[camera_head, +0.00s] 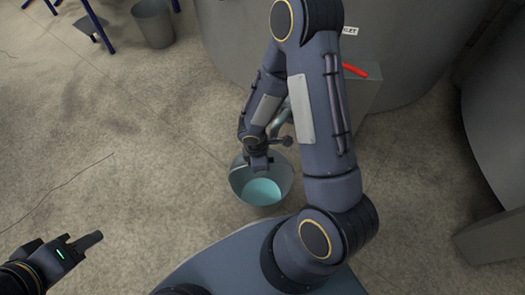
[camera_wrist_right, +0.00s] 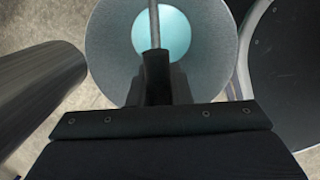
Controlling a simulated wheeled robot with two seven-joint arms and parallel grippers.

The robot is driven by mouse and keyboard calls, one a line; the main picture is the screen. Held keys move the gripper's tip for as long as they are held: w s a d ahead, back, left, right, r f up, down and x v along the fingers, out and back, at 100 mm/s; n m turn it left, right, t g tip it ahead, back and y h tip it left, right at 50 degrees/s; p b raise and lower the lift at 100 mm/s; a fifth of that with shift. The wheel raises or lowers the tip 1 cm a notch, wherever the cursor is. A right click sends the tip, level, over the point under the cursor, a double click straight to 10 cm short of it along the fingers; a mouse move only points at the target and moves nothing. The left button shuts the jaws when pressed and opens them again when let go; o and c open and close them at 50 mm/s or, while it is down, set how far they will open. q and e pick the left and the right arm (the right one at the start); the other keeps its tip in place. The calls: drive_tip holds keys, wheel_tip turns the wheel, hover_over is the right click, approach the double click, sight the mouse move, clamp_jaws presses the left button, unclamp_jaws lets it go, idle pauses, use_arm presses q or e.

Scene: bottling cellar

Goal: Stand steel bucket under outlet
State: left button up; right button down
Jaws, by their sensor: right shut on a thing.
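The steel bucket (camera_head: 238,183) is at the middle of the head view, with a round teal surface inside; it also fills the top of the right wrist view (camera_wrist_right: 105,45). My right gripper (camera_head: 258,166) reaches down over it and is shut on its thin handle bar, seen in the wrist view (camera_wrist_right: 154,72). I cannot tell whether the bucket touches the floor. A grey pipe (camera_head: 281,118), perhaps the outlet, shows just behind the bucket, partly hidden by my right arm. A partly hidden label (camera_head: 350,30) ends in "LET". My left gripper (camera_head: 92,240) is empty at lower left.
A large grey tank (camera_head: 410,40) stands behind, with a red lever (camera_head: 356,71) near a grey block (camera_head: 364,95). Another grey bucket (camera_head: 153,25) and a blue-legged stand (camera_head: 95,20) are at top left. A grey block (camera_head: 495,238) lies at right. The left floor is clear.

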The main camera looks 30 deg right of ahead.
wheel_tip(320, 180, down, 7)
drive_tip(key=b, duration=0.5)
drive_tip(key=shift+w+d, duration=0.15)
drive_tip(key=shift+w, duration=0.05)
drive_tip(key=shift+r, duration=0.1)
drive_tip(key=shift+f+b, duration=0.55)
drive_tip(key=shift+b, duration=0.3)
drive_tip(key=c, duration=1.3)
unclamp_jaws()
drive_tip(key=shift+o, duration=0.2)
wheel_tip(320, 180, up, 8)
drive_tip(key=p, duration=0.4)
drive_tip(key=shift+w+a+p, duration=0.15)
drive_tip(key=shift+a+p, duration=0.15)
drive_tip(key=shift+a, duration=0.15)
drive_tip(key=shift+f, duration=0.1)
